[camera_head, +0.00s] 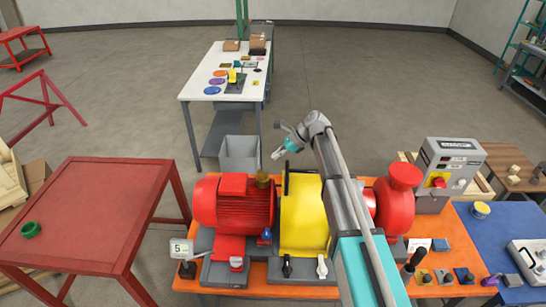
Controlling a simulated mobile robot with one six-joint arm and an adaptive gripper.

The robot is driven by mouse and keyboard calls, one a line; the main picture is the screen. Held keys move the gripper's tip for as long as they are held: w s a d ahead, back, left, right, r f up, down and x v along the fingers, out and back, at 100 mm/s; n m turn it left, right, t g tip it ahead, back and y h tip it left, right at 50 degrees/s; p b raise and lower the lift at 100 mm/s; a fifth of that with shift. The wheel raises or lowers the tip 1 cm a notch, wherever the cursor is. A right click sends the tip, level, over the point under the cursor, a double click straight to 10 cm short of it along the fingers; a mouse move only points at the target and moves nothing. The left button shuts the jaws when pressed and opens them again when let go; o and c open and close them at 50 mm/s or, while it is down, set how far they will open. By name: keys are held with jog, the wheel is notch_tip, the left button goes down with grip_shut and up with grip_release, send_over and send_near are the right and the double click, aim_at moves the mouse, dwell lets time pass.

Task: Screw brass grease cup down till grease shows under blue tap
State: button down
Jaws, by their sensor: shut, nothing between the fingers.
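The brass grease cup (262,180) is a small dull gold piece at the upper right of the red motor (232,202), left of the yellow guard (305,215). The blue tap (266,236) sits lower on the skid, between the red motor and the yellow guard. I cannot make out any grease under it at this size. My gripper (277,154) is shut and empty. In the picture it is above and slightly right of the brass cup, apart from it, with its fingers pointing down and left.
The skid stands on an orange bench (300,289). A black upright handle (287,178) rises beside the yellow guard, close to my gripper in the picture. A red pump (398,200) is right of my arm. A grey bin (239,154) is behind. A red table (85,215) stands left.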

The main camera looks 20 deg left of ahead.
jog(key=shift+w+d+r+p, duration=0.45)
jog(key=shift+w+r+p, duration=0.15)
jog(key=shift+w+r, duration=0.15)
jog(key=shift+w+d+r+p, duration=0.45)
jog(key=shift+w+r+p, duration=0.15)
jog(key=shift+r, duration=0.2)
